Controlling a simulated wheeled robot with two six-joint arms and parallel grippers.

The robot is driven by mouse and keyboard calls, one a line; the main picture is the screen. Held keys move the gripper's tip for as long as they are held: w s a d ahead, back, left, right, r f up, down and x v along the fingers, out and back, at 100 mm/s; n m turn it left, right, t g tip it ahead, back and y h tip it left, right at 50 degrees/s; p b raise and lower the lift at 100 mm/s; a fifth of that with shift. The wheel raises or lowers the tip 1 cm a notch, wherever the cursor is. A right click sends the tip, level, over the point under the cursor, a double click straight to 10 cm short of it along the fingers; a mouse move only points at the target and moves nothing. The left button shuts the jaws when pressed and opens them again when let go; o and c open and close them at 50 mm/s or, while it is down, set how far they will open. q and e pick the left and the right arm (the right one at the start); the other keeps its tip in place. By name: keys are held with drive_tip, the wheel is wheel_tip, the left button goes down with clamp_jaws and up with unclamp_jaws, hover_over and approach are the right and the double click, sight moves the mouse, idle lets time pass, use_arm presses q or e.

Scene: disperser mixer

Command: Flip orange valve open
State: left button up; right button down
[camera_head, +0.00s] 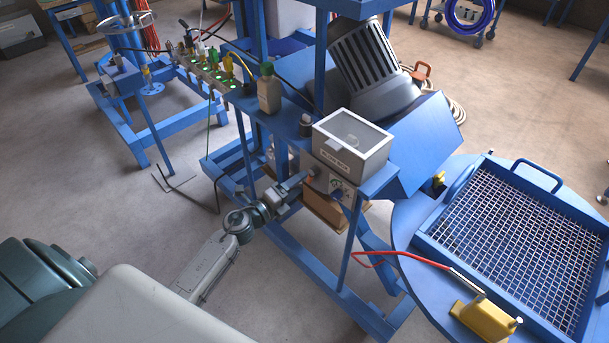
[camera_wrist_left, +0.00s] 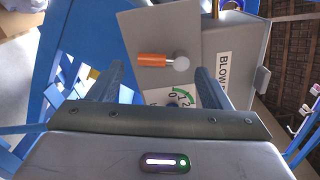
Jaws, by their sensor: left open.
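The orange valve handle (camera_wrist_left: 151,60) shows in the left wrist view as a short orange bar beside a round grey knob (camera_wrist_left: 181,63), on the face of a grey box (camera_wrist_left: 200,35). My left gripper (camera_wrist_left: 160,76) is open and empty, its two dark fingers pointing at the box face with the handle between and just beyond them. A gap seems to remain, but its depth is hard to judge. In the head view my left gripper (camera_head: 297,182) reaches the front of the box, under a lidded grey housing (camera_head: 340,160), and mostly hides the handle. My right gripper is not in view.
A dial (camera_wrist_left: 180,97) sits just below the handle, partly behind the fingers. Blue frame posts (camera_head: 351,240) stand close right of the gripper. A bottle (camera_head: 269,90) stands on the frame behind. A round blue table with a mesh screen (camera_head: 515,245) is at right.

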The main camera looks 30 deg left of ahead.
sight(311, 179)
use_arm(q)
drive_tip(key=x, duration=0.3)
drive_tip(key=shift+w, duration=0.15)
drive_tip(key=c, duration=1)
drive_tip(key=shift+d+r+n+p, duration=0.15)
drive_tip(key=shift+d+n+p, duration=0.1)
drive_tip(key=shift+n+p, duration=0.75)
drive_tip(key=shift+p, duration=0.45)
drive_tip(key=shift+d+f+n, duration=0.15)
drive_tip(key=shift+f+n, duration=0.05)
drive_tip(key=shift+n, duration=0.4)
